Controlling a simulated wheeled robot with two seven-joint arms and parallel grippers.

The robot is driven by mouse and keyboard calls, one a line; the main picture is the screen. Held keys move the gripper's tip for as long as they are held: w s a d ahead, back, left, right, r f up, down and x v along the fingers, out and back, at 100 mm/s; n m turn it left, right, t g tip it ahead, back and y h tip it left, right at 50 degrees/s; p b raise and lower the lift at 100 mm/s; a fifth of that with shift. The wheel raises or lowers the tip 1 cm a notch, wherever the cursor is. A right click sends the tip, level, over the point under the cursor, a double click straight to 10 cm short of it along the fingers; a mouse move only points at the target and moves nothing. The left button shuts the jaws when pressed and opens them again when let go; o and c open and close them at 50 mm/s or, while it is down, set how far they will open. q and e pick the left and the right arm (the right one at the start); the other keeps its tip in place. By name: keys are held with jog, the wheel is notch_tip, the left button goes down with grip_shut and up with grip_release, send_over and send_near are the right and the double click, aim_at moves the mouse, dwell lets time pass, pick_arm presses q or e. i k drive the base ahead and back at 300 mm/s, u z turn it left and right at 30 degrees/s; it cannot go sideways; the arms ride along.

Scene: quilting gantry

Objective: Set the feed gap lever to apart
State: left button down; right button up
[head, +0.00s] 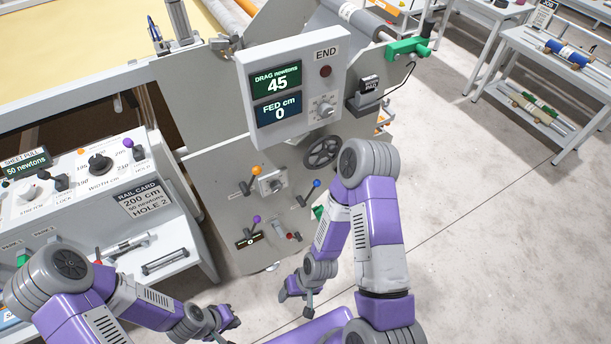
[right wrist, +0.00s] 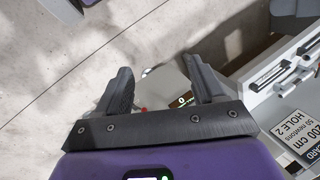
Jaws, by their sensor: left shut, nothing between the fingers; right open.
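On the grey machine side panel (head: 215,160) in the head view are several small levers: one with an orange knob (head: 256,171), one with a blue knob (head: 316,183) and one with a purple knob (head: 256,219). Their labels are too small to read, so I cannot tell which is the feed gap lever or its setting. My right gripper (head: 296,304) is open and empty, below and apart from these levers; its two spread fingers show in the right wrist view (right wrist: 162,88). My left gripper (head: 232,322) is shut and empty, lower left of it, touching no lever.
A display box (head: 290,85) reads drag 45 newtons and fed 0 cm. A black handwheel (head: 322,152) sits below it. A white console (head: 165,235) with knobs and a rail card (head: 143,199) stands at left. Open floor (head: 500,230) lies right, with shelving tables (head: 535,60) behind.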

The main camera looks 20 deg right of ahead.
aim_at(317, 182)
jog(key=k, duration=0.5)
jog(key=z, duration=1)
jog(key=i, duration=0.75)
jog(key=u, duration=1.05)
jog(key=i, duration=0.45)
jog(key=z, duration=0.05)
